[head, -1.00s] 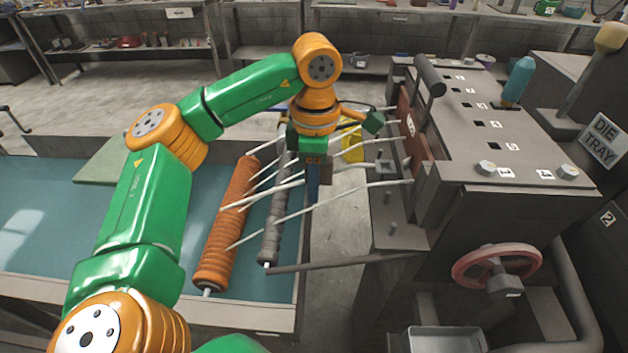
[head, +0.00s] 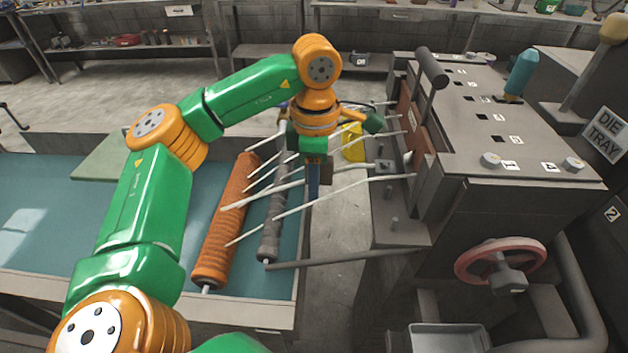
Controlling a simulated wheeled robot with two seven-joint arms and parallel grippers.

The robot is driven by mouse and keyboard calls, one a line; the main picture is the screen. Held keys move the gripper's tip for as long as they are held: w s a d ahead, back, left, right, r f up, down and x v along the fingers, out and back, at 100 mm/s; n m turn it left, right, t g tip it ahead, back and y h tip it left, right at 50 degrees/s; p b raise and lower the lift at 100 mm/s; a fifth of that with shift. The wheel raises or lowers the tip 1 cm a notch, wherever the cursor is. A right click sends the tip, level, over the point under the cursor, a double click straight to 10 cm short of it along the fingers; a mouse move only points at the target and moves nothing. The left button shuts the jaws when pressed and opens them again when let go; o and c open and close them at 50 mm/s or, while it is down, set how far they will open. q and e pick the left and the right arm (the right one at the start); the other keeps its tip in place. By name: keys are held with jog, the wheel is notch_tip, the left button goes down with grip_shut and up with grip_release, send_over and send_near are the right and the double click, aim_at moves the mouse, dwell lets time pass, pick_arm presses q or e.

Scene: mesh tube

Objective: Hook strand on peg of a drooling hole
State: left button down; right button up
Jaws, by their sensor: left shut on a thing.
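Several white strands (head: 340,186) run from the brown die face (head: 408,128) of the grey machine, across a grey ribbed roller (head: 270,228), to an orange ribbed roller (head: 228,215). My left gripper (head: 313,185) points down among the strands, between the rollers and the machine. Its blue fingers look shut on a white strand at their tips; exactly which strand is hard to tell. The frontmost strand passes just below the fingers. I cannot make out the peg or a drooling hole clearly. My right gripper is out of view.
The machine top (head: 500,130) has numbered slots, a black handle and a blue knob. A red handwheel (head: 500,262) and metal tray (head: 435,338) are at the front. A grey bar (head: 340,258) spans from roller to machine. A yellow object (head: 353,142) stands behind.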

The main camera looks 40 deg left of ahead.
pick_arm(q)
jog(key=shift+f+b, duration=0.45)
jog(key=shift+f, duration=0.15)
dwell(0.3)
jog(key=c, duration=0.6)
grip_release()
